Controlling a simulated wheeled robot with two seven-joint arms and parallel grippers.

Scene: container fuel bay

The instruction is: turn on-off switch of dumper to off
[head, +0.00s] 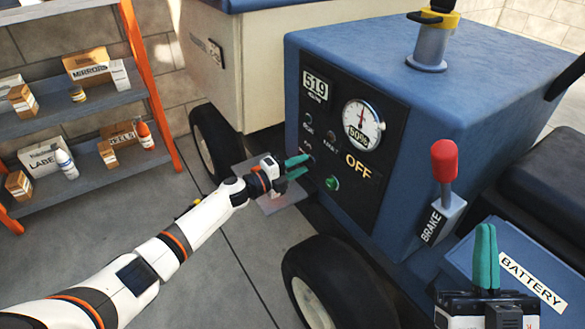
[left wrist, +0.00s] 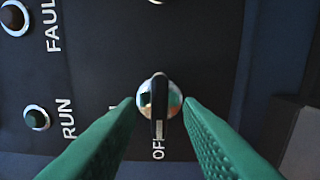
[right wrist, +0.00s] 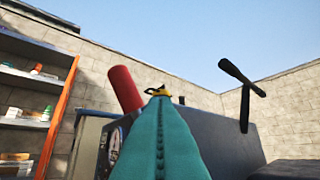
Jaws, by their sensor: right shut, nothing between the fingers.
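The dumper (head: 430,60) is a blue machine with a black front panel. Its rotary switch (left wrist: 159,105) has a round metal base and a black bar handle. In the left wrist view the handle stands vertical, its white mark at the end towards the partly visible OFF label. My left gripper (head: 297,166) has its green fingers apart, one on each side of the switch; contact is unclear. The fingers mostly hide the switch in the head view. My right gripper (head: 486,232) is shut and empty beside the BATTERY box; its fingers also fill the right wrist view (right wrist: 160,115).
A red brake lever (head: 445,162) stands near my right gripper. A shelf (head: 80,110) with boxes is at the left.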

